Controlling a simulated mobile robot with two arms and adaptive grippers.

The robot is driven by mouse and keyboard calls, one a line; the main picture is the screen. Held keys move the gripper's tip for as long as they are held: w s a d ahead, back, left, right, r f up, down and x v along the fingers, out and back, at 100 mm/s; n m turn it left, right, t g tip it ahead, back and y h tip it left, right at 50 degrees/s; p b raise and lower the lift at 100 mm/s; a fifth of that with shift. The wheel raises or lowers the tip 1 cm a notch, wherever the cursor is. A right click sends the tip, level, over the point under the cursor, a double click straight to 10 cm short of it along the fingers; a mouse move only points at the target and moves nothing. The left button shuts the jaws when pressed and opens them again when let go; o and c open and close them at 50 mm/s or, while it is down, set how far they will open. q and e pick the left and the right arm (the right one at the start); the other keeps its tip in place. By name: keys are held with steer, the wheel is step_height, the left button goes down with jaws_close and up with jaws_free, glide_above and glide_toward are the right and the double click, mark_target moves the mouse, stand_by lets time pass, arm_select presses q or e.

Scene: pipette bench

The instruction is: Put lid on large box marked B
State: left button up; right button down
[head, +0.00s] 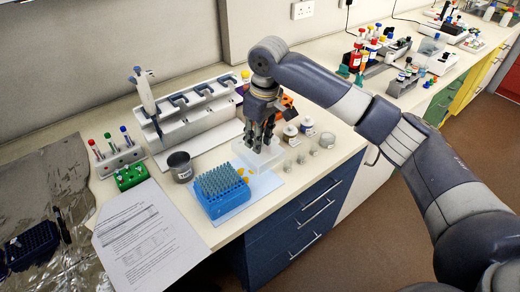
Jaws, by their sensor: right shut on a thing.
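A blue box (228,207) full of pipette tips stands open on a pale blue mat (262,187) near the bench's front edge. Its marking is too small to read. My right gripper (257,147) points down, behind and to the right of this box, and is shut on a whitish translucent lid (260,158). The lid is apart from the blue box and beside it in the picture; I cannot tell if it touches the bench or mat. The fingers hide part of the lid. My left gripper is not in view.
A grey cup (180,167) stands left of the box, with a green rack (131,176) beyond it. A pipette stand (190,112) is behind. Small jars (290,136) stand right of my gripper. Printed paper (150,242) and foil (45,195) lie at left.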

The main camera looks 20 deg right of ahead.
steer(key=s+a+r+n+g+p, duration=0.1)
steer(key=s+a+r+n+p, duration=0.15)
steer(key=a+n+p, duration=0.5)
steer(key=s+a+r+n+g+p, duration=0.1)
steer(key=s+a+r+n+p, duration=0.3)
steer(key=n, duration=0.6)
steer(key=f+b, duration=0.1)
steer(key=b, duration=0.1)
steer(key=w+f+b, duration=0.1)
steer(key=f+b, duration=0.3)
steer(key=shift+w+a+f+b, duration=0.2)
steer(key=shift+w+b, duration=0.1)
steer(key=shift+b, duration=0.1)
steer(key=shift+r, duration=0.25)
steer(key=shift+f+p, duration=0.15)
steer(key=shift+p, duration=0.4)
steer(key=shift+f, duration=0.15)
